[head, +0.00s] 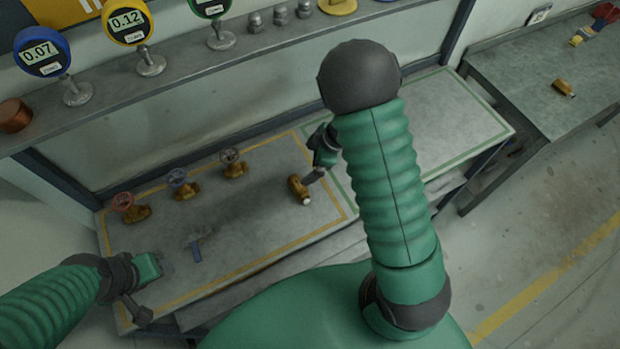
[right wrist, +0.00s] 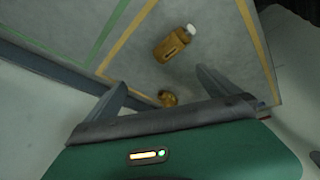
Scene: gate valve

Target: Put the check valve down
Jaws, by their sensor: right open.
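A brass fitting with a white end, which looks like the check valve (head: 298,187), lies on the grey bench top inside the yellow outline near its right end. It also shows in the right wrist view (right wrist: 172,46), lying on its side beyond my fingertips. My right gripper (head: 314,176) is beside it in the head view. In the right wrist view its two fingers (right wrist: 160,88) are spread and the brass fitting is apart from them. My left gripper (head: 152,268) is low at the left, over the bench's front; its fingers do not show clearly.
Three brass valves with handwheels, red (head: 124,201), blue (head: 178,178) and dark (head: 231,157), stand along the back. A second brass piece (right wrist: 167,98) shows near my fingers. A green-outlined area (head: 455,110) is bare.

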